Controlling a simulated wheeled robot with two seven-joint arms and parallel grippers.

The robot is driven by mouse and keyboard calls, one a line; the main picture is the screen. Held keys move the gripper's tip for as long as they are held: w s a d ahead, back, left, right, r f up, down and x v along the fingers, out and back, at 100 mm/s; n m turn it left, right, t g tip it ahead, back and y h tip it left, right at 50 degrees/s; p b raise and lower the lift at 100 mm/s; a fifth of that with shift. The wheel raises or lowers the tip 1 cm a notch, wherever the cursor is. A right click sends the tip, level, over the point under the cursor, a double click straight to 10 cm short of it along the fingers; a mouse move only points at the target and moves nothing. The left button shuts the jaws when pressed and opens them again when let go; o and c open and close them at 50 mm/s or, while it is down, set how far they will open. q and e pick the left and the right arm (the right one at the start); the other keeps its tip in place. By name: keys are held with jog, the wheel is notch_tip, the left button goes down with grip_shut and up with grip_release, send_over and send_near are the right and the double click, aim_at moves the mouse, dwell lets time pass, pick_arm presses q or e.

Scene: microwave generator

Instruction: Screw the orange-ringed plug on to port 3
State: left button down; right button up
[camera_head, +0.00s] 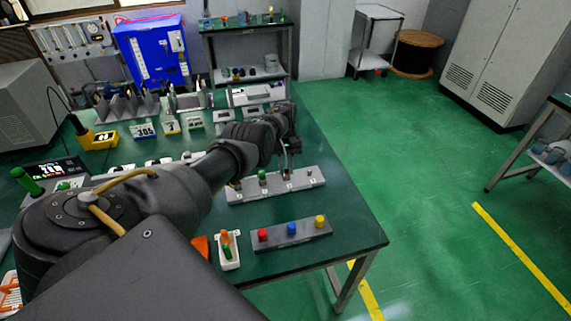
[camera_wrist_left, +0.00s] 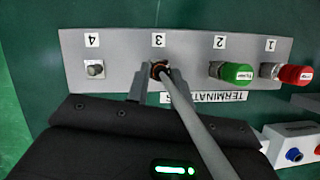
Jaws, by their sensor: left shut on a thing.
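The grey terminator strip (camera_head: 305,180) lies on the green bench in the head view. In the left wrist view the strip (camera_wrist_left: 120,45) carries labels 4, 3, 2 and 1 from left to right. My left gripper (camera_wrist_left: 160,76) is shut on the orange-ringed plug (camera_wrist_left: 159,68) just below label 3, with a thick grey cable (camera_wrist_left: 205,145) running from it toward the camera. The plug sits at port 3, which it hides; I cannot tell whether it is threaded on. In the head view my left gripper (camera_head: 287,165) is above the strip. My right gripper is out of view.
Port 4 (camera_wrist_left: 95,69) is a bare metal connector. A green cap (camera_wrist_left: 237,73) is on port 2 and a red cap (camera_wrist_left: 295,75) on port 1. A box with red, blue and yellow buttons (camera_head: 275,239) lies nearer the bench's front edge.

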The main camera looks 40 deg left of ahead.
pick_arm(q)
jog(key=m, duration=0.2)
jog(key=m+y+b, duration=0.1)
jog(key=shift+w+d+f+m+g, duration=0.1)
jog(key=shift+d+m+g, duration=0.05)
jog(key=shift+m+g, duration=0.25)
jog(key=shift+d+m+y, duration=0.15)
jog(key=shift+m+y, duration=0.75)
jog(key=shift+m, duration=1)
jog(key=c, duration=1.2)
grip_release()
